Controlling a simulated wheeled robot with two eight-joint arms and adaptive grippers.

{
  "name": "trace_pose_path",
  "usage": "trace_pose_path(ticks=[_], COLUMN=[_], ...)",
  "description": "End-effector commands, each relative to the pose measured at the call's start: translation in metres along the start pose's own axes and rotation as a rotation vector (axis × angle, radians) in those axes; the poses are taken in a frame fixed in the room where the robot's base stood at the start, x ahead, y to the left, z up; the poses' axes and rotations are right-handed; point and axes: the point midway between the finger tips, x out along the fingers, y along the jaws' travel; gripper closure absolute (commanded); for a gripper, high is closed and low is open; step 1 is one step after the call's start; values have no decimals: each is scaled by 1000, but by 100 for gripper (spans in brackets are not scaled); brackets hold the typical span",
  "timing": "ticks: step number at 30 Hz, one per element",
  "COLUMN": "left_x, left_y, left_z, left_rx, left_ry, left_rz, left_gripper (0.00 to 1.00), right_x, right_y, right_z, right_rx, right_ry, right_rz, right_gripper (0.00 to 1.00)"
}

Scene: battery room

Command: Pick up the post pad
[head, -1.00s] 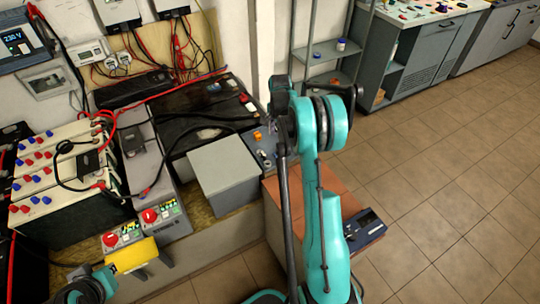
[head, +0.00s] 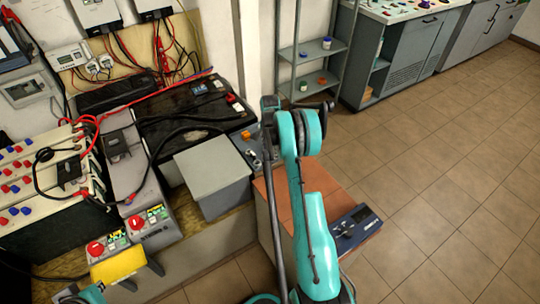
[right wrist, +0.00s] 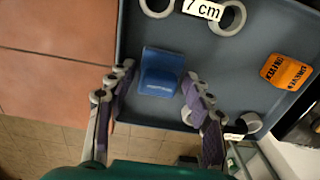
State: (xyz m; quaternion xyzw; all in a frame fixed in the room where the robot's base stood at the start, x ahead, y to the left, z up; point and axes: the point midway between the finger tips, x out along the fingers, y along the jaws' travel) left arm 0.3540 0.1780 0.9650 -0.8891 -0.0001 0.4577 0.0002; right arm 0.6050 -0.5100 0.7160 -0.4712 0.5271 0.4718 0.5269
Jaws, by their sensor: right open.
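A small blue pad-like block (right wrist: 160,74), which I take to be the post pad, lies on a dark grey tray (right wrist: 210,62) in the right wrist view. My right gripper (right wrist: 157,88) is open, its fingers on either side of the block with gaps and no visible contact. In the head view the right arm stands in front of the tray and its jaws are largely hidden.
The tray also holds an orange lettered tag (right wrist: 286,71) and grey rings (right wrist: 229,18) near a "7 cm" label. In the head view, a grey box (head: 205,160) stands left of the tray and a blue device (head: 355,224) lies right of my right arm. Floor is clear at right.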

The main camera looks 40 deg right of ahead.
Motion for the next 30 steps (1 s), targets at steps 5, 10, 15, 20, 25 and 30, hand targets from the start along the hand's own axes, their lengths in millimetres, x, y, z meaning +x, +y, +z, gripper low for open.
trace_pose_path(ticks=[5, 10, 15, 20, 25, 30], left_x=[-1, -1, -1, -3, -10, -22], left_y=[0, 0, 0, 0, 0, 0], left_z=[-1, -1, -1, -2, -7, -16], left_rx=[0, 0, 0, 0, 0, 0], left_ry=[0, 0, 0, 0, 0, 0], left_rz=[0, 0, 0, 0, 0, 0], left_gripper=[100, 100, 100, 100, 100, 100], right_x=[-2, -2, -2, -5, -23, -52], right_y=[0, 0, 0, 0, 0, 9], right_z=[0, 0, 0, 0, 0, -5], right_rx=[0, 0, 0, 0, 0, 3], right_ry=[0, 0, 0, 0, 0, 0], right_rz=[0, 0, 0, 0, 0, 0], right_gripper=[59, 79, 83, 83, 83, 83])
